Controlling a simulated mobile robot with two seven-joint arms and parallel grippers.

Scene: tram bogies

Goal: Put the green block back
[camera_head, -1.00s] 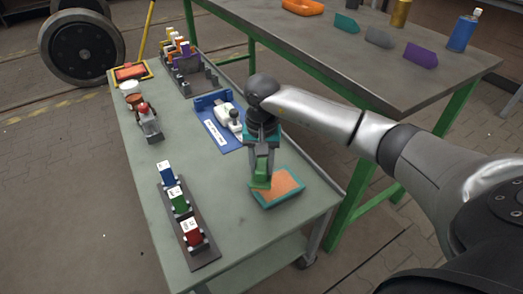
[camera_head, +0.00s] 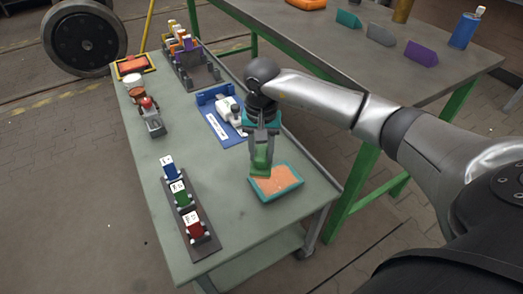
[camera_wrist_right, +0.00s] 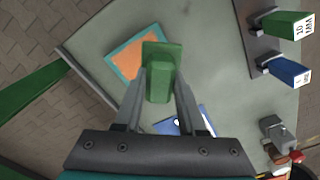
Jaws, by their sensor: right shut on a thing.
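My right gripper (camera_head: 262,152) is shut on a green block (camera_head: 261,162) and holds it by the upper left edge of a teal-rimmed tray (camera_head: 281,197) with an orange surface. In the right wrist view the green block (camera_wrist_right: 160,82), with a wider flat green end, sits between the fingers. It partly overlaps the tray (camera_wrist_right: 117,72) there; I cannot tell the exact height above it. A dark rack (camera_head: 208,250) at the trolley's left front holds blue, green and red blocks with white labels. My left gripper is not in view.
A blue holder (camera_head: 212,122) with a white tool lies behind my gripper. A small grey vice-like item (camera_head: 152,120) and a dark bin (camera_head: 190,72) stand farther back. A workbench (camera_head: 345,75) with coloured blocks is at the right. The trolley's middle is clear.

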